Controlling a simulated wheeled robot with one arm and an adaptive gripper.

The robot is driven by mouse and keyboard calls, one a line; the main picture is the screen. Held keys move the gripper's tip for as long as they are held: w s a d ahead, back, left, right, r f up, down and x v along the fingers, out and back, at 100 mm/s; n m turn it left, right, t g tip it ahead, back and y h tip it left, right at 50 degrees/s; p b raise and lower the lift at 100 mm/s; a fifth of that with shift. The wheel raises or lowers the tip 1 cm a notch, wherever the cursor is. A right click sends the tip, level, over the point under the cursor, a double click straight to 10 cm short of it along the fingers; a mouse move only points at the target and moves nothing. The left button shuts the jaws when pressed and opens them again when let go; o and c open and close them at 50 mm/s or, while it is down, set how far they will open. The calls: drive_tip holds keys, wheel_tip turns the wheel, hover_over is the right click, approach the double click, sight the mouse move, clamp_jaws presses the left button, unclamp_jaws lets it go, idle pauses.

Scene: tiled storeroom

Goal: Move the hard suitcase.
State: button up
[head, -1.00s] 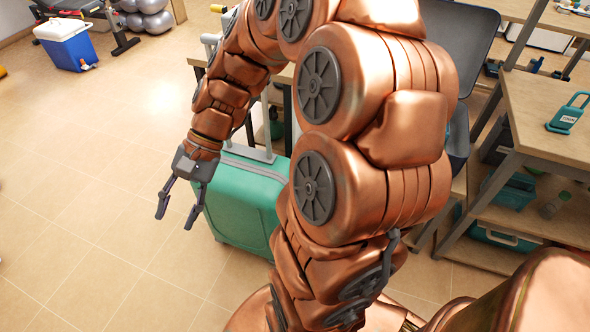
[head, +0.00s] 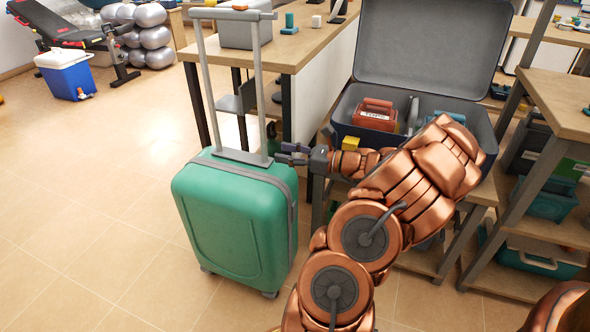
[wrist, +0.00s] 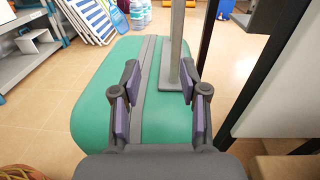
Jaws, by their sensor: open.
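The hard suitcase (head: 235,222) is green with a grey band and stands upright on the tiles, left of my arm in the head view. Its grey telescopic handle (head: 232,14) is pulled up on two poles. My gripper (head: 281,153) is open beside the lower part of the right pole, just above the suitcase top. In the wrist view, the gripper (wrist: 158,75) has its two fingers spread over the green top (wrist: 92,105). One grey pole (wrist: 176,45) rises ahead, within the finger gap and close to the right finger. I cannot tell whether they touch.
A wooden table (head: 290,55) stands close behind the suitcase. An open dark case (head: 425,60) with a red box (head: 375,113) sits right of it. Shelving (head: 530,170) is at right. A blue cooler (head: 67,76) stands far left. The floor left of the suitcase is clear.

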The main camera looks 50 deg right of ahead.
sight(271, 162)
drive_tip(key=shift+s+d+f+m+h, duration=0.2)
drive_tip(key=shift+s+d+f+m, duration=0.15)
drive_tip(key=shift+d, duration=0.25)
drive_tip(key=shift+s+d+f+m+h, duration=0.25)
drive_tip(key=shift+d+f, duration=0.15)
drive_tip(key=shift+d, duration=0.15)
drive_tip(key=b+x, duration=0.3)
drive_tip(key=x, duration=0.3)
drive_tip(key=shift+w+a, duration=0.15)
drive_tip(key=shift+w, duration=0.05)
drive_tip(key=shift+w+a+r, duration=0.15)
drive_tip(key=shift+w+a, duration=0.05)
drive_tip(key=shift+w, duration=0.5)
drive_tip(key=shift+c, duration=0.4)
clamp_jaws()
